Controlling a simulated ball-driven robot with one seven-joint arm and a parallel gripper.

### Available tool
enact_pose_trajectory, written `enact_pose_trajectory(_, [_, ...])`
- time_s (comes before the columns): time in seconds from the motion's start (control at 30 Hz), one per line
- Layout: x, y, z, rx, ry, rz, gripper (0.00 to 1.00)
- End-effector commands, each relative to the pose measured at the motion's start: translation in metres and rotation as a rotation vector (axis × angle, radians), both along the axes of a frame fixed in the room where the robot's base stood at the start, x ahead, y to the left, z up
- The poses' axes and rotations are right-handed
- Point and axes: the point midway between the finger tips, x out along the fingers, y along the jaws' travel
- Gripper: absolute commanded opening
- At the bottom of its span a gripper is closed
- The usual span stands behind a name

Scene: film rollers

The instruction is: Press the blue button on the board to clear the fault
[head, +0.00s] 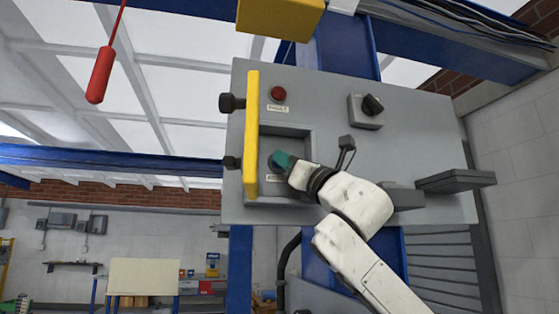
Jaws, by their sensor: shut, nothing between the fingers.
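The grey board (420,130) hangs tilted in the upper middle of the head view. A recess with a yellow bar (251,130) along its left side is set into it. The blue button (274,164) shows in the recess, above a small white label, and is partly covered by my gripper. My gripper (284,159), with a teal tip, is shut and empty right at the button. I cannot tell whether the tip touches the button or whether the button is pushed in.
A red button (279,92) with a label sits above the recess. A black rotary knob (372,105) and a small lever (346,146) are to the right. A red pendant (100,75) hangs at upper left. Black knobs (231,103) stick out at the board's left edge.

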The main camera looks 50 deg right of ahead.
Motion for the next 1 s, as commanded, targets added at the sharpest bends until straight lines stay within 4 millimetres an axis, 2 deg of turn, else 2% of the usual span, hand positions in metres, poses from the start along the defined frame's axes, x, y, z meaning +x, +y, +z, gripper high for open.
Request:
enact_pose_trajectory(0.03, [0.002,-0.005,-0.001,0.007,0.004,-0.009,0.0])
enact_pose_trajectory(0.27, [0.001,-0.005,-0.001,0.007,0.004,-0.009,0.0])
enact_pose_trajectory(0.63, [-0.013,0.002,-0.003,0.006,0.004,-0.01,0.0])
enact_pose_trajectory(1.0, [-0.016,0.006,-0.002,0.002,0.002,-0.005,0.0])
